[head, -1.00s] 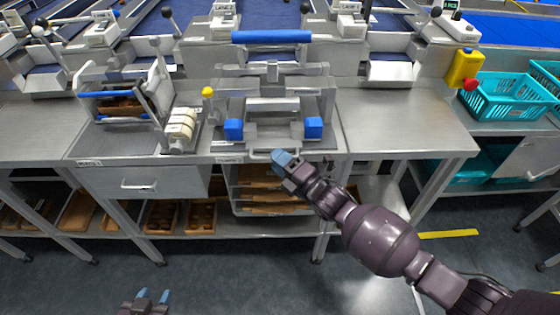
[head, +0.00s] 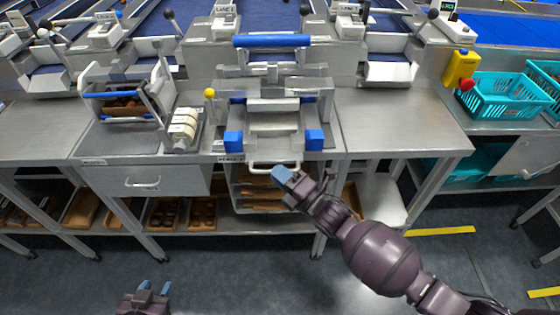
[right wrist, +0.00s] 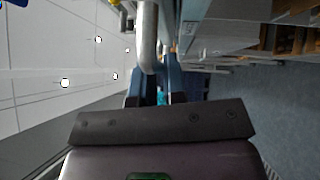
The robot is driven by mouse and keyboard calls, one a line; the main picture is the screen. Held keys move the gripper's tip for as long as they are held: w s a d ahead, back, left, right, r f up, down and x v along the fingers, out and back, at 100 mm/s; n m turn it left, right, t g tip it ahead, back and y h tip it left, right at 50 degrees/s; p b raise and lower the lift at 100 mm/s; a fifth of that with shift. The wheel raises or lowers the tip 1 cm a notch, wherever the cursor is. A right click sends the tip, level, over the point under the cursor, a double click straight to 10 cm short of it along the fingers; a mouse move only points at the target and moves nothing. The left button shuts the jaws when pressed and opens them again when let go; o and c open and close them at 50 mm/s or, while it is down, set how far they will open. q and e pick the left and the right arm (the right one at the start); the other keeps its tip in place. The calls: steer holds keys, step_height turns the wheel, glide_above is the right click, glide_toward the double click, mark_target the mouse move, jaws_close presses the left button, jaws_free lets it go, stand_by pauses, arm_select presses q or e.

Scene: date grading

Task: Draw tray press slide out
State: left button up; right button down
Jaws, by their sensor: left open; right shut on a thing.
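The tray press (head: 317,84) stands on the steel bench, with a blue bar (head: 271,40) across its top. Its slide (head: 275,143) sits low at the front, between two blue blocks (head: 233,141) (head: 314,139), and carries a metal handle (head: 262,170) at the bench edge. The handle also shows in the right wrist view (right wrist: 148,38), between the blue fingers. My right gripper (head: 282,174) is shut on the handle. My left gripper (head: 154,287) is open and empty, low at the bottom left, away from the bench.
A weighing-type unit with white rollers (head: 184,124) and a framed station (head: 127,100) stand left of the press. The bench top to the right (head: 395,130) is clear. Teal baskets (head: 510,97) and a yellow box with a red button (head: 461,68) are at right. Brown trays lie on lower shelves.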

arm_select(q)
steer(key=r+p, duration=0.1)
steer(key=r, duration=0.1)
steer(key=r+p, duration=0.2)
steer(key=w+r+p, duration=0.1)
steer(key=r, duration=0.1)
arm_select(e)
steer(key=s, duration=1.6)
arm_select(q)
steer(key=shift+s+f, duration=0.2)
steer(key=shift+s, duration=0.05)
arm_select(e)
steer(key=c, duration=1.2)
jaws_free()
steer(key=shift+s, duration=0.1)
arm_select(q)
steer(key=shift+w+f+b, duration=0.15)
steer(key=shift+f+b, duration=0.25)
steer(key=shift+f, duration=0.15)
arm_select(e)
steer(key=v, duration=1)
steer(key=shift+s+d+f, duration=0.1)
steer(key=shift+s+d, duration=0.15)
steer(key=shift+d, duration=0.05)
arm_select(q)
steer(key=shift+s+f, duration=0.1)
steer(key=shift+s, duration=0.15)
